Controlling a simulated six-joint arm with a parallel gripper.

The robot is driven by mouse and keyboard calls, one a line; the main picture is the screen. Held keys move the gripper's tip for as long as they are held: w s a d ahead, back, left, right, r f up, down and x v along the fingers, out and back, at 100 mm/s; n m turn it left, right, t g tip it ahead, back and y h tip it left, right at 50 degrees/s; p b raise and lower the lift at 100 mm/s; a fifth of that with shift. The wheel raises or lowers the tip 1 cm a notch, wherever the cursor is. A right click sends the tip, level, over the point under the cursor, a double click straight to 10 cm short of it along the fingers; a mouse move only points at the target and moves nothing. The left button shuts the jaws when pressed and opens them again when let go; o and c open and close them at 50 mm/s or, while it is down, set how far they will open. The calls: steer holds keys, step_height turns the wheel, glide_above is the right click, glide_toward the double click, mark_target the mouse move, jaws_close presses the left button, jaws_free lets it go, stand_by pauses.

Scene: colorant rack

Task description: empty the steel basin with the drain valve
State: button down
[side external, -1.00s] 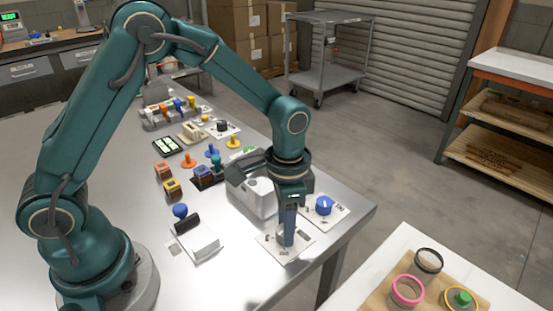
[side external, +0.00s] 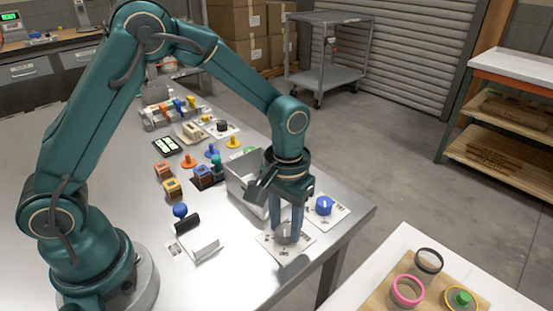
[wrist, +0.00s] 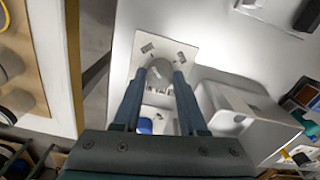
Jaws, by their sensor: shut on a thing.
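A grey round knob (side external: 287,237), which looks like the drain valve, sits on a white marked plate (side external: 273,246) at the table's front right corner. My gripper (side external: 287,230) points down at it, with one finger on either side. In the wrist view the fingers (wrist: 164,76) are shut on the grey knob (wrist: 160,67), which they partly cover. The steel basin (side external: 240,185) stands just behind my gripper and is partly hidden by it. In the wrist view the basin (wrist: 205,78) is right of the fingers. Its contents cannot be made out.
A blue knob (side external: 323,205) on another white plate is close on the right. A white folded stand with a black roll (side external: 187,222) lies to the left. Blocks, colored pegs and a rack (side external: 170,113) are farther back. The table edge is near.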

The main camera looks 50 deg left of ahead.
mark_target(285, 229)
stand_by(0.3)
steer(key=shift+c, duration=2.2)
jaws_free()
steer(key=shift+r, duration=2.6)
